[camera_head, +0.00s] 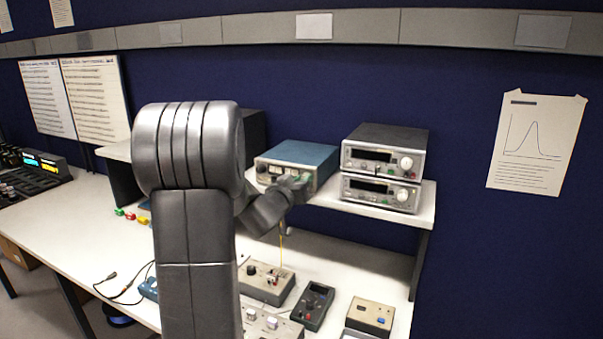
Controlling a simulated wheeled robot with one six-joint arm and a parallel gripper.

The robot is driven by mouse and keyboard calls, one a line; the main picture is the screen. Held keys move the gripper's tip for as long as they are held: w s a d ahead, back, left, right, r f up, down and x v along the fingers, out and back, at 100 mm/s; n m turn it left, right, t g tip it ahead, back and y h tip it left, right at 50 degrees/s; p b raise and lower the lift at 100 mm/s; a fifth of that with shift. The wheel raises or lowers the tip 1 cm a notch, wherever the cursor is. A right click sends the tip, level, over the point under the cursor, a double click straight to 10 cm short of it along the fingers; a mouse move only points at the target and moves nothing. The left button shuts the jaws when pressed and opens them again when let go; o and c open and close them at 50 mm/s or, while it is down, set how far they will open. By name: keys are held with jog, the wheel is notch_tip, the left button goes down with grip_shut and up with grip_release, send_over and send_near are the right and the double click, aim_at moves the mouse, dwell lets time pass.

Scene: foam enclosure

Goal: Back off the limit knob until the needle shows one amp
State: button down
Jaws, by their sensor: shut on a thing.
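A blue-topped instrument (298,155) stands on the raised shelf, its pale front panel (263,172) partly hidden by my arm. Small meters or controls show on the panel; the needle and scale are too small to read. My gripper (299,184) is at the lower right of this panel and is shut on the limit knob. The gripper hides the knob, so its turned position cannot be seen.
Two stacked grey instruments (385,150) stand right of the blue one on the shelf (427,205). Below, the bench holds a beige box (262,284) with a thin yellow lead, a dark handheld meter (313,305) and another box (371,316). My arm blocks the left middle.

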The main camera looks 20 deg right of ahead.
jog(key=shift+n, duration=1)
jog(key=c, duration=1.2)
grip_release()
jog(key=shift+c, duration=0.2)
jog(key=shift+a, duration=0.15)
jog(key=b+v, duration=0.2)
jog(key=v, duration=1.1)
jog(key=shift+s+a, duration=0.2)
jog(key=shift+s, duration=0.15)
jog(key=shift+d, duration=0.1)
jog(key=p+x, duration=0.2)
jog(key=x, duration=1.1)
jog(key=shift+w+d, duration=0.25)
jog(key=shift+w, duration=0.1)
